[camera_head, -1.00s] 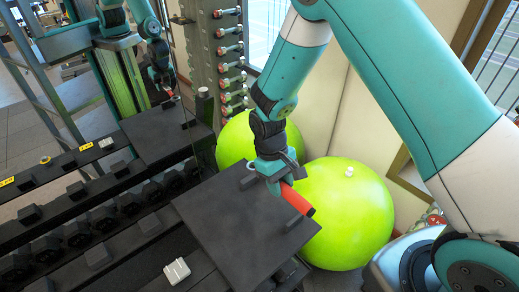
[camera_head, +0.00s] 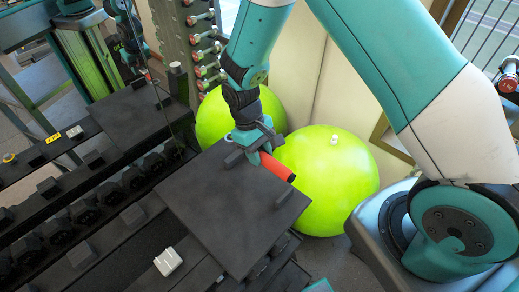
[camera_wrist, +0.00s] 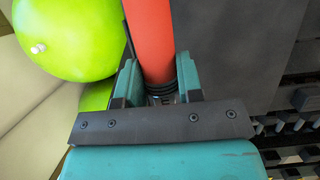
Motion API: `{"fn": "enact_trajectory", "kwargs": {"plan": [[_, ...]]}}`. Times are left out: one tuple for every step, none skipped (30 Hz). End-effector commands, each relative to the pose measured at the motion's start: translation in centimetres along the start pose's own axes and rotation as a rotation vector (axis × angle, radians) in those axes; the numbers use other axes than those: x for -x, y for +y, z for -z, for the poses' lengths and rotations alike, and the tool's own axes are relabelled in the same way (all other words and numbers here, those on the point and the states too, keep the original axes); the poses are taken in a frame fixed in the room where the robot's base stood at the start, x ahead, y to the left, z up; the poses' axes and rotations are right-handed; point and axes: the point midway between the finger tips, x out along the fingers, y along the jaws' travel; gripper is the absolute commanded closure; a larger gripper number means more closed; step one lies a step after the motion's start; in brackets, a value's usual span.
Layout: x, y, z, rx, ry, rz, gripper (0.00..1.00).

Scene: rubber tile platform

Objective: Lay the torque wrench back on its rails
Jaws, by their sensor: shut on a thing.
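The torque wrench shows as a red handle (camera_head: 277,166) held by my gripper (camera_head: 262,152) at the back edge of a dark square tile platform (camera_head: 225,215). In the wrist view, the red handle (camera_wrist: 150,35) runs between the two teal fingers of my gripper (camera_wrist: 157,85), which is shut on it. A dark collar shows at the handle's near end. The rest of the wrench is hidden by the fingers and wrist. A short dark post (camera_head: 284,215) stands near the platform's right side; I cannot tell whether it belongs to the rails.
Two lime-green exercise balls (camera_head: 325,180) sit close behind and right of the platform. A white block (camera_head: 168,262) lies left of it on a dark rack holding several dumbbells. A dumbbell stand (camera_head: 205,45) rises behind. Most of the platform top is bare.

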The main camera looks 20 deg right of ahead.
Motion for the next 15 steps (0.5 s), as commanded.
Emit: {"fn": "enact_trajectory", "kwargs": {"plan": [[-1.0,0.0,0.3,-0.001,-0.001,0.0,1.0],[-1.3,0.0,0.4,-0.001,-0.002,0.0,1.0],[-1.8,0.1,0.6,-0.001,-0.002,0.001,1.0],[-2.2,0.1,0.7,-0.002,-0.002,0.001,1.0],[-2.5,0.1,0.8,-0.002,-0.002,0.001,1.0],[-3.0,0.1,0.9,-0.002,-0.001,0.001,1.0],[-3.4,0.1,1.1,-0.002,-0.001,0.001,1.0],[-3.7,0.1,1.2,-0.002,-0.001,0.001,1.0],[-4.2,0.1,1.4,-0.002,-0.001,0.001,1.0],[-4.6,0.1,1.5,-0.002,0.0,0.001,1.0],[-4.9,0.1,1.6,-0.002,0.0,0.001,1.0],[-5.3,0.1,1.7,-0.002,0.0,0.001,1.0],[-5.6,0.1,1.8,-0.002,0.0,0.001,1.0],[-5.8,0.1,1.9,-0.002,0.0,0.001,1.0],[-6.1,0.1,2.0,-0.002,0.0,0.001,1.0]]}}
